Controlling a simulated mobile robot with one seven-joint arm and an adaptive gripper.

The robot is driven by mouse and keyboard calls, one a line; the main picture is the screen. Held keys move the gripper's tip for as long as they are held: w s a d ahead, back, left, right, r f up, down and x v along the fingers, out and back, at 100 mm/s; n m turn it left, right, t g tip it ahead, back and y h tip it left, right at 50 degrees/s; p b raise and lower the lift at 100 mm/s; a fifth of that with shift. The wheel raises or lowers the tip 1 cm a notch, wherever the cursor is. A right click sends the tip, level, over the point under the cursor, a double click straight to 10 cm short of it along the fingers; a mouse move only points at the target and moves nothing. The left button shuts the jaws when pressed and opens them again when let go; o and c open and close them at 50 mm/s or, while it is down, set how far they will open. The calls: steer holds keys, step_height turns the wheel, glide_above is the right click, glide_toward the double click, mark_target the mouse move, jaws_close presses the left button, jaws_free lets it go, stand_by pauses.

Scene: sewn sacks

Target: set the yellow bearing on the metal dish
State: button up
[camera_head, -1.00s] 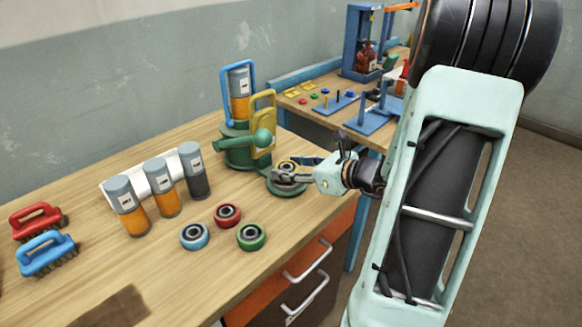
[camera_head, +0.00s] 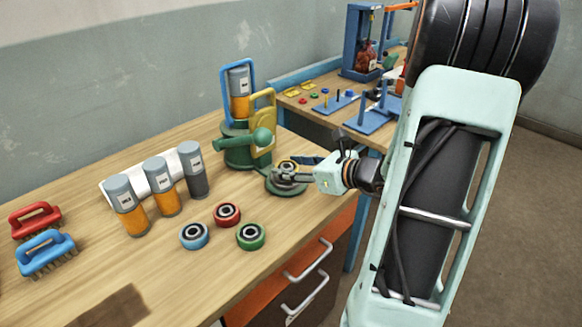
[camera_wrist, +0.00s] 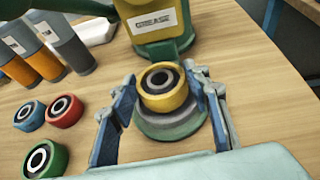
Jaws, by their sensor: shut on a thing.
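The yellow bearing (camera_wrist: 163,90) is a short ring with a dark centre. It sits between the two fingers of my gripper (camera_wrist: 168,103) in the wrist view, and my gripper is shut on it. In the head view the bearing (camera_head: 287,166) is partly hidden by the fingers. The metal dish (camera_wrist: 170,128) is a round grey-green disc directly below the bearing; it also shows in the head view (camera_head: 284,190) near the bench's right edge. The bearing is over the dish, but I cannot tell whether they touch.
A green grease pump (camera_head: 238,155) with a yellow can (camera_wrist: 160,30) stands just behind the dish. Red (camera_head: 227,214), blue (camera_head: 194,235) and green (camera_head: 250,236) bearings lie to the left. Several cartridges (camera_head: 161,186) and two brushes (camera_head: 46,253) are farther left.

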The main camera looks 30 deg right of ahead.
steer(key=shift+f+b, duration=0.6)
steer(key=o, duration=1.2)
steer(key=shift+c, duration=0.2)
steer(key=shift+p+v, duration=2.2)
steer(key=shift+v, duration=2.95)
steer(key=shift+s+d+r, duration=0.1)
steer(key=shift+s+d, duration=0.1)
steer(key=shift+s, duration=0.1)
